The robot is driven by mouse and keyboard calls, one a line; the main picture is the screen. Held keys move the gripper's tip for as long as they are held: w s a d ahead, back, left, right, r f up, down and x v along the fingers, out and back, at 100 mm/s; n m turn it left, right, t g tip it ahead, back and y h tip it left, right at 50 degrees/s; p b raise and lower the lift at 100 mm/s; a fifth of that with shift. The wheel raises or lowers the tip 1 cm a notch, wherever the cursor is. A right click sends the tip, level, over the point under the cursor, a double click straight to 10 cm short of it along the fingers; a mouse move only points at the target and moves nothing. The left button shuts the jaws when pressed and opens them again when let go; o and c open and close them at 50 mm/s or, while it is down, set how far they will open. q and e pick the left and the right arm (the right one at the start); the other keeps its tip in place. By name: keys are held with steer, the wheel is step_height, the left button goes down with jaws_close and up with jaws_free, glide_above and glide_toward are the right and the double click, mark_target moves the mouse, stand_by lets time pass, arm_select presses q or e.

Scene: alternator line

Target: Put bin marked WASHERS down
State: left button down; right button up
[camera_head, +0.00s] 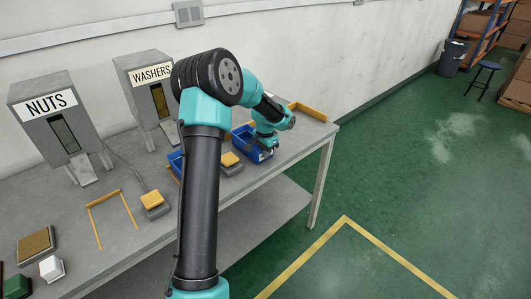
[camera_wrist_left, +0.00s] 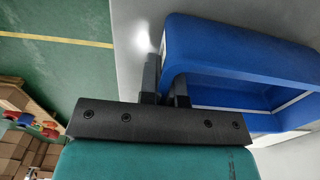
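A blue bin (camera_head: 242,138) is at the right part of the bench, partly hidden by my left arm; no marking on it is readable. My left gripper (camera_head: 265,146) is at its right end, pointing down. In the left wrist view, the bin (camera_wrist_left: 240,50) fills the upper right, and its wall runs between the two close-set fingers (camera_wrist_left: 166,85). I cannot tell whether its base touches the bench. A second blue bin (camera_head: 175,160) shows left of my arm, mostly hidden. My right gripper is not in view.
Dispensers marked NUTS (camera_head: 48,125) and WASHERS (camera_head: 145,85) stand along the wall. Yellow-topped blocks (camera_head: 153,199) (camera_head: 230,159) sit near the bench front. A yellow outline (camera_head: 95,228) marks a clear spot. A yellow-edged piece (camera_head: 308,111) is at the bench's far end.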

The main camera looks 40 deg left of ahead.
arm_select(q)
steer(key=c, duration=1.8)
jaws_free()
steer(key=shift+f, duration=0.15)
steer(key=o, duration=0.5)
steer(key=shift+r, duration=0.2)
step_height(320, 180, up, 12)
steer(key=shift+f, duration=0.1)
